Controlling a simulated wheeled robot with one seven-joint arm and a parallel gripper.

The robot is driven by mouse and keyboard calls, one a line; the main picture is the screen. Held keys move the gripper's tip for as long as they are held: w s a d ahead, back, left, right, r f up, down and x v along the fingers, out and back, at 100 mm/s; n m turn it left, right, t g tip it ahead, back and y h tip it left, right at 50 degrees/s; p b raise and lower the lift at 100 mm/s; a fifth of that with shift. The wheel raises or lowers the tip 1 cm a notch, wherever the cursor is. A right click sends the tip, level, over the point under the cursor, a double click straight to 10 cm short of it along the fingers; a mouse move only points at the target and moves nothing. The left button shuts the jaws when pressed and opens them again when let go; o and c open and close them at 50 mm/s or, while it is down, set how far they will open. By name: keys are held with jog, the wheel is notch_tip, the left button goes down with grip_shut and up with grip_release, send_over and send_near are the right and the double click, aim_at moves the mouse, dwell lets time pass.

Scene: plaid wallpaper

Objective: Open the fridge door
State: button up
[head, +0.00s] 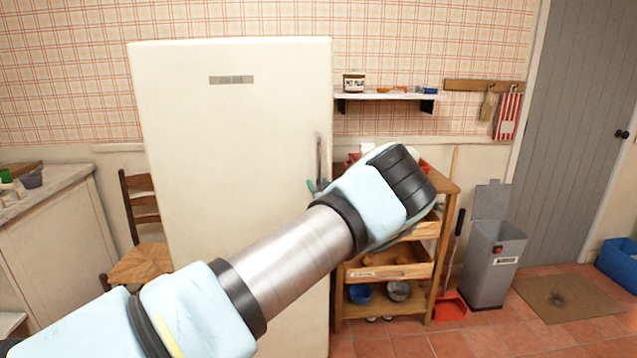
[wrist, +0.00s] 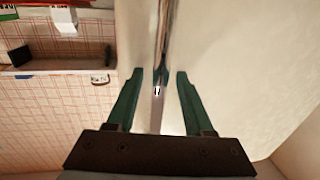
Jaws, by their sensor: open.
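The white fridge (head: 225,130) stands in the middle of the head view with its door shut. Its metal handle (head: 319,158) is a vertical bar near the door's right edge. In the wrist view the handle (wrist: 160,60) runs between the two green fingers of my gripper (wrist: 157,78). The fingers are open, one on each side of the bar, with a gap to each. In the head view my arm crosses in front of the fridge, and only small green parts of my gripper (head: 317,187) show beside the handle's lower end.
A wooden shelf cart (head: 440,255) stands right of the fridge, partly behind my arm. A chair (head: 140,262) and a counter (head: 50,230) are at the left. A grey bin (head: 490,262) stands further right.

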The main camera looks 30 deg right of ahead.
grip_shut()
dwell(0.4)
dwell(1.1)
